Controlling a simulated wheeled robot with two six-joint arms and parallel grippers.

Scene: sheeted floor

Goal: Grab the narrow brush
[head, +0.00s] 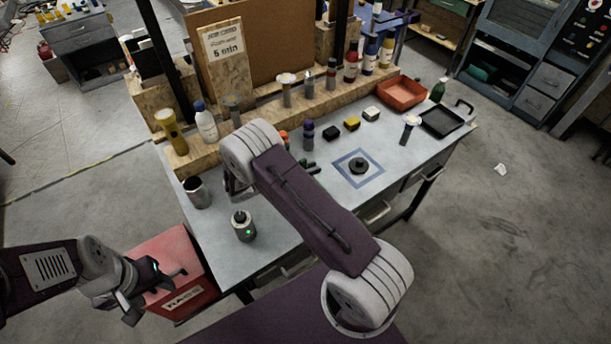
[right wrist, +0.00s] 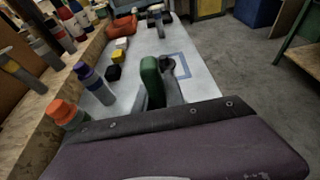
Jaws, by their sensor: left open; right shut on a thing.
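My right gripper (head: 310,168) is mostly hidden behind my own arm in the head view, low over the middle of the bench. It is shut on a green, rounded thing (right wrist: 152,82), which stands up between the fingers in the right wrist view. I cannot tell whether this is the narrow brush; its lower part is hidden. My left gripper (head: 143,290) is open and empty, in front of the red bin at the lower left. No other thing is clearly recognisable as the narrow brush.
A dark round thing (head: 359,166) sits inside the blue square. A purple-capped bottle (head: 308,133) and an orange-capped one (right wrist: 65,112) stand near the gripper.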

